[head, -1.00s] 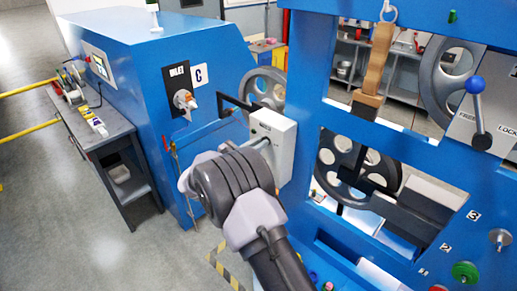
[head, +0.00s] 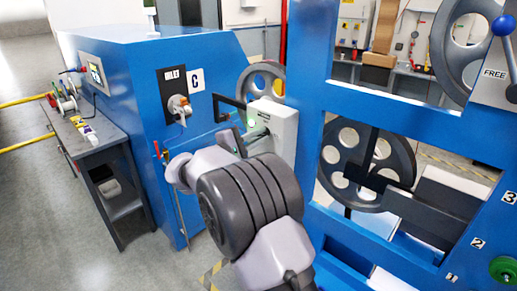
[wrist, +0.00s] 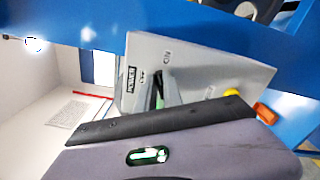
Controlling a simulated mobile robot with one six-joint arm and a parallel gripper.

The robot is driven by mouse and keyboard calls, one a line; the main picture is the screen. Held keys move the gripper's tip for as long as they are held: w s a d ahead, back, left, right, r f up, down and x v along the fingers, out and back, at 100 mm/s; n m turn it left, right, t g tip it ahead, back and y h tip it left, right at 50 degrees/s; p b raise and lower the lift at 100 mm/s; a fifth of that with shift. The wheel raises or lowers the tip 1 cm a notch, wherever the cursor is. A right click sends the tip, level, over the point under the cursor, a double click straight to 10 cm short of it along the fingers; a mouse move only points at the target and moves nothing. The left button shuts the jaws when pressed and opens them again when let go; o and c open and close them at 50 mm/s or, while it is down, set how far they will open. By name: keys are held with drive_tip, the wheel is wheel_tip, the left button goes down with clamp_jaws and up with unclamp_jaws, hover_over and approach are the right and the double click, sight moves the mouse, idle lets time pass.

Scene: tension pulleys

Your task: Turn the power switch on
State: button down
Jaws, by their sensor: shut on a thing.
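The power switch box (head: 277,128) is a light grey-white box on the blue frame in the middle of the head view. In the wrist view the box (wrist: 205,68) carries a "POWER" label and ON/OFF marks. A green light (head: 252,123) glows on its front. My gripper (head: 243,143) is at the front of the box, shut on the power switch. In the wrist view my gripper (wrist: 160,90) reaches the switch beside the label. The switch handle is mostly hidden by my gripper, so its exact angle is unclear.
A blue cabinet (head: 190,65) with an outlet and a "C" label stands left. A grey bench (head: 88,135) holds spools. Blue frame bars, a large grey pulley wheel (head: 340,180) and a blue-knobbed lever (head: 503,27) are on the right. Grey floor is open at far left.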

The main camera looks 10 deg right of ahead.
drive_tip(key=m+b, duration=0.2)
drive_tip(key=b, duration=0.1)
drive_tip(key=m+b, duration=0.2)
drive_tip(key=b, duration=0.1)
drive_tip(key=shift+f+m, duration=0.35)
drive_tip(key=shift+m, duration=0.05)
drive_tip(key=c, duration=1.5)
unclamp_jaws()
drive_tip(key=shift+r, duration=0.1)
drive_tip(key=shift+s, duration=0.1)
drive_tip(key=p+v, duration=0.3)
drive_tip(key=v, duration=1.4)
drive_tip(key=shift+s+a+p, duration=0.1)
drive_tip(key=shift+p, duration=0.3)
